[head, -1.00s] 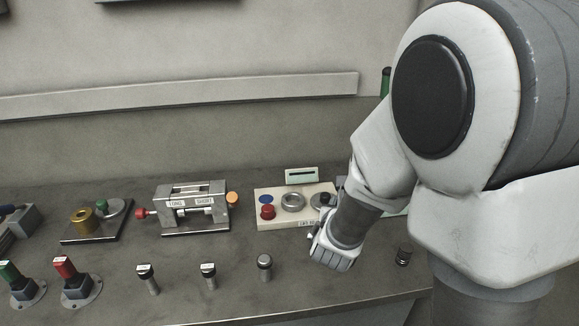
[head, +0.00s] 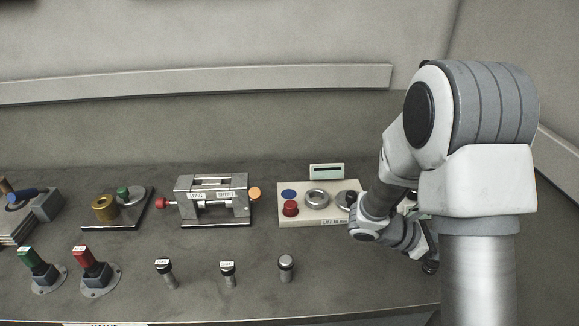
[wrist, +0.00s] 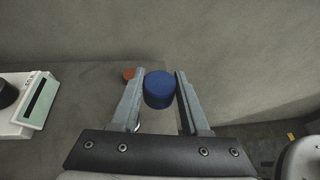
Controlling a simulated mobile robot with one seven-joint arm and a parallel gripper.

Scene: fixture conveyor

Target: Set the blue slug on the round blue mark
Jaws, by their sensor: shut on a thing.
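The blue slug (wrist: 158,90) is a short blue cylinder between the two fingers of my gripper (wrist: 160,98) in the wrist view. My gripper is shut on it. In the head view my gripper (head: 428,243) is at the right end of the bench, partly hidden by my arm, and the slug cannot be made out there. A round blue mark (head: 289,193) shows on the pale board (head: 318,213) left of my arm, just behind a red cylinder.
The board also bears a metal ring (head: 316,199). A clamp-like fixture (head: 213,201) and a brass cylinder (head: 104,208) stand further left. Several upright pegs and levers line the front. A dark coil-like thing (head: 430,267) is below my gripper. In the wrist view a reddish-brown disc (wrist: 128,74) lies beyond the left finger.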

